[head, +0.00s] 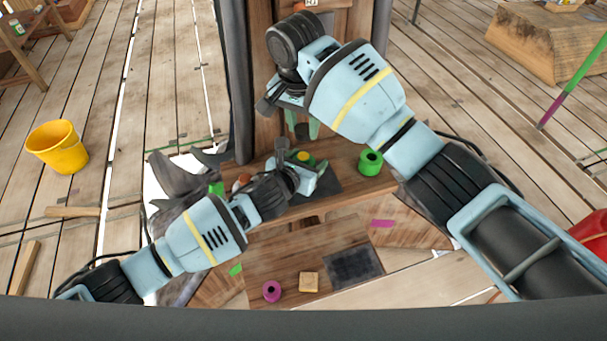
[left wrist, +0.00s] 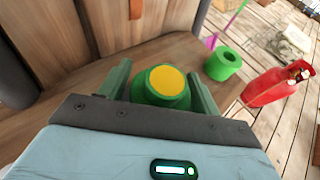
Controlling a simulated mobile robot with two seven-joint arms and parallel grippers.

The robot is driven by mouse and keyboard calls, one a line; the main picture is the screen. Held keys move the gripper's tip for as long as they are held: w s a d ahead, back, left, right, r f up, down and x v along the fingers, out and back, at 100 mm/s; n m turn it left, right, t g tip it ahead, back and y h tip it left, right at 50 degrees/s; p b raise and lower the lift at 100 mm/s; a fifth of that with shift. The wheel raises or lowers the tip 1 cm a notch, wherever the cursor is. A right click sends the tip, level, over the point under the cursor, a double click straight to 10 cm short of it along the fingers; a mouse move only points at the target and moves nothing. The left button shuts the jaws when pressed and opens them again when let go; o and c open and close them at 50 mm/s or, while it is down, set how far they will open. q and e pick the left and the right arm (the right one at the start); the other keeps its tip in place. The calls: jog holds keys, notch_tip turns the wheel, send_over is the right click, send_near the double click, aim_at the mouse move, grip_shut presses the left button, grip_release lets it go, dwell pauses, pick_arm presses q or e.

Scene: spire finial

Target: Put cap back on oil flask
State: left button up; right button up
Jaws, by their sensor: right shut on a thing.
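A green round thing with a flat yellow top, which looks like the oil flask (left wrist: 145,98), stands on the wooden bench. I cannot tell whether the yellow is a cap or an opening. It also shows in the head view (head: 303,156). My left gripper (left wrist: 160,78) is open, its fingers on either side of the green thing with slight gaps. In the head view my left gripper (head: 304,168) is below my right one. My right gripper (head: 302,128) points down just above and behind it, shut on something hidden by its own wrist.
A green ring-shaped piece (head: 370,163) stands on the bench to the right. On the lower board lie a purple ring (head: 272,291), a tan block (head: 309,282) and a dark pad (head: 354,265). Wooden posts rise behind. A yellow bucket (head: 58,146) stands on the left floor.

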pick_arm(q)
jog(key=c, duration=1.1)
pick_arm(e)
send_over(303, 156)
jog(key=shift+s+f, duration=0.2)
jog(key=shift+f, duration=2.3)
jog(key=shift+f, duration=0.1)
jog(key=shift+f, duration=0.8)
jog(key=shift+f, duration=0.6)
pick_arm(q)
grip_shut()
pick_arm(e)
jog(key=shift+m, duration=1.7)
